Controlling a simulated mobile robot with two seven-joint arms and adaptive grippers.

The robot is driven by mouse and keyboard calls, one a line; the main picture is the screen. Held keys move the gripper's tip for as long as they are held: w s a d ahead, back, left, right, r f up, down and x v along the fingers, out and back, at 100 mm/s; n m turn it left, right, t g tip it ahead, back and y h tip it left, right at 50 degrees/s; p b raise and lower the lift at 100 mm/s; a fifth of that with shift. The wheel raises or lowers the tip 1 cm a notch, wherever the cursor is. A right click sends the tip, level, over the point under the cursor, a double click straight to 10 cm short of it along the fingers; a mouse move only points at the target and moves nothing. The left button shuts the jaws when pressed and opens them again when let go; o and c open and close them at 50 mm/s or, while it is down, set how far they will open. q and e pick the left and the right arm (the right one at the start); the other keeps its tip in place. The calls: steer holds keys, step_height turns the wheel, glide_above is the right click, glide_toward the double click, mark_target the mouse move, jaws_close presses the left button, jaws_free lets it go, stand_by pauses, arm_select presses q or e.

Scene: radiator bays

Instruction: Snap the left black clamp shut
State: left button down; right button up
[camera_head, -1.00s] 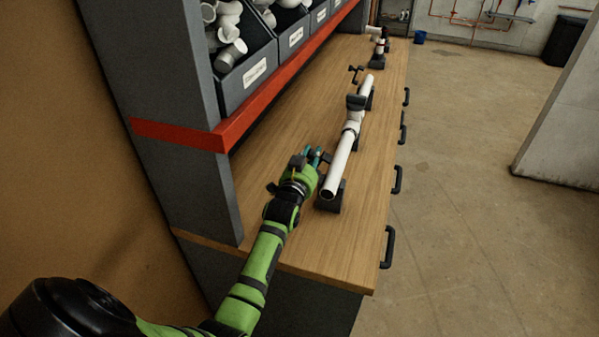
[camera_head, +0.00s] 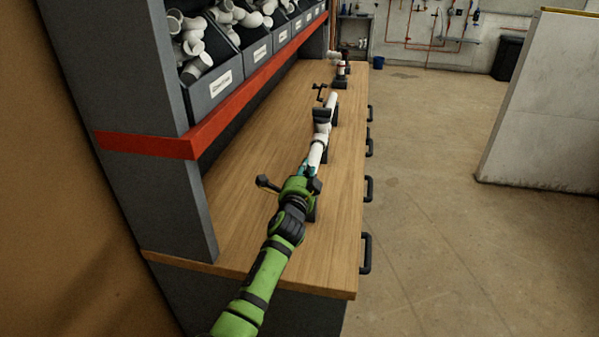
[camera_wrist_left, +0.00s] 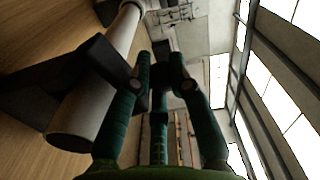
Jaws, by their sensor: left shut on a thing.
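The left black clamp (camera_wrist_left: 105,62) is at the near end of the white pipe. In the left wrist view its dark arm crosses the pipe and reaches my fingertips. My left gripper (camera_head: 309,170) is over the near end of the pipe in the head view and hides most of this clamp. In the left wrist view its teal fingers (camera_wrist_left: 160,82) are closed around the clamp's dark handle. The white pipe (camera_head: 316,154) lies along the bench; its open near end (camera_wrist_left: 72,138) shows in the wrist view. I cannot tell whether the clamp is latched. My right gripper is not in view.
A second black clamp (camera_head: 321,116) stands farther along the pipe, with a T-shaped handle (camera_head: 319,92) raised beside it. The wooden bench (camera_head: 240,205) is clear on the left. Grey shelf bins (camera_head: 212,88) with white fittings stand above a red rail (camera_head: 190,146). Black drawer handles (camera_head: 366,253) line the right edge.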

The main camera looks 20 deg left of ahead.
arm_select(q)
steer(key=shift+w+d+f+m+b, duration=0.1)
steer(key=shift+d+f+m+b, duration=0.2)
steer(key=shift+m, duration=0.35)
steer(key=shift+w+d+f+m+b, duration=0.15)
steer(key=shift+d+m, duration=0.2)
steer(key=shift+m, duration=0.3)
steer(key=shift+s, duration=0.1)
steer(key=c, duration=1.4)
jaws_free()
steer(key=shift+d, duration=0.1)
steer(key=shift+c, duration=0.2)
steer(key=shift+s+f, duration=0.15)
steer(key=shift+s, duration=0.4)
steer(key=v, duration=1.1)
